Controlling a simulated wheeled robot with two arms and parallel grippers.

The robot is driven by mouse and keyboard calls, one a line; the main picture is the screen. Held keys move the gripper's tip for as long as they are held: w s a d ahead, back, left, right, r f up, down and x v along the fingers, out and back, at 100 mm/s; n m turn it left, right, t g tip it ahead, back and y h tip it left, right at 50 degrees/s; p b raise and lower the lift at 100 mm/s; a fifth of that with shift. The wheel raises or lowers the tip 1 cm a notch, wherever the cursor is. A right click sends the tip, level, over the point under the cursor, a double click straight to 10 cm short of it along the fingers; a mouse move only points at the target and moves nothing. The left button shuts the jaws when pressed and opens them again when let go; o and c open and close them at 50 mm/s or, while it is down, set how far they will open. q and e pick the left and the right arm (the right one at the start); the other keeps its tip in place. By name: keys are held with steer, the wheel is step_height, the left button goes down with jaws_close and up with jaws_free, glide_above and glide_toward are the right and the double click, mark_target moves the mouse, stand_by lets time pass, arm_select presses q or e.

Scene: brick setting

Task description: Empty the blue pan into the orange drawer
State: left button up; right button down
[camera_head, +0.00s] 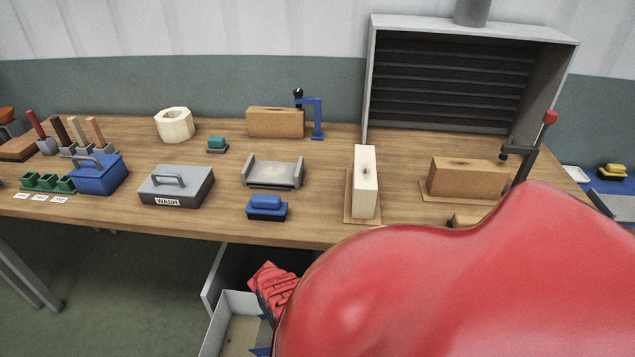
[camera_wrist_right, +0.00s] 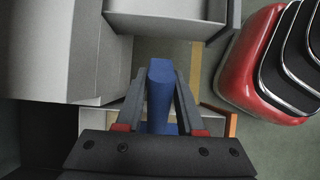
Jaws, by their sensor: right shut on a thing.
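In the right wrist view my right gripper (camera_wrist_right: 160,88) is shut on a blue bar, which looks like the handle of the blue pan (camera_wrist_right: 160,98). The pan's body and contents are hidden in this view. In the head view only small blue pieces show beside my large red arm, low in the picture, and my right gripper is mostly hidden. A small orange edge (camera_wrist_right: 231,124) shows right of the gripper in the wrist view; it may be the orange drawer's front. My left gripper is not in view.
Below the bench edge, an open grey drawer (camera_head: 237,303) stands beside my red arm. On the bench (camera_head: 225,226) are a blue lidded box (camera_head: 98,176), a grey WASH box (camera_head: 176,190), a blue brush (camera_head: 266,208) and several bricks.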

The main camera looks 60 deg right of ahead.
steer(key=shift+w+a+r+b, duration=0.2)
steer(key=shift+w+r+b, duration=0.15)
steer(key=shift+w, duration=0.15)
steer(key=shift+w+a+r+g+b, duration=0.25)
steer(key=shift+w+r+b, duration=0.1)
steer(key=shift+w+b, duration=0.2)
steer(key=shift+w+a+r+g+b, duration=0.15)
steer(key=shift+w+r+g+b, duration=0.2)
steer(key=shift+b, duration=0.3)
steer(key=shift+g+h, duration=0.6)
steer(key=shift+g, duration=0.1)
steer(key=shift+w+f+b+v, duration=0.15)
steer(key=shift+b+v, duration=0.9)
steer(key=shift+b, duration=0.4)
steer(key=shift+w+f+b+v, duration=0.1)
steer(key=shift+b+v, duration=0.95)
steer(key=shift+b, duration=0.35)
